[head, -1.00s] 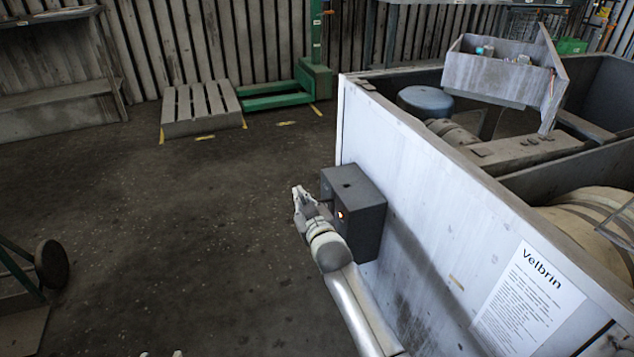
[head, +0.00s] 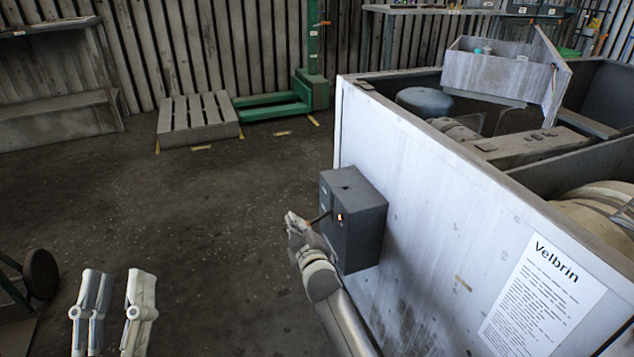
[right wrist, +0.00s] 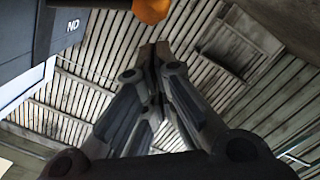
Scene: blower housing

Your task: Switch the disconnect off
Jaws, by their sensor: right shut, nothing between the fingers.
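The disconnect is a dark grey box (head: 362,232) on the side of the pale housing (head: 425,185). In the right wrist view the shut fingertips (right wrist: 154,52) point upward. An orange rounded part (right wrist: 150,9) is beyond them, and the dark box (right wrist: 95,3) is at upper left. My left gripper (head: 115,290) is open and empty at lower left.
The housing's wall fills the right, with a Velbrin notice (head: 541,300) and an open-topped interior. A wooden pallet (head: 198,120) and a green pallet truck (head: 272,107) stand at the back. The floor in the middle is clear.

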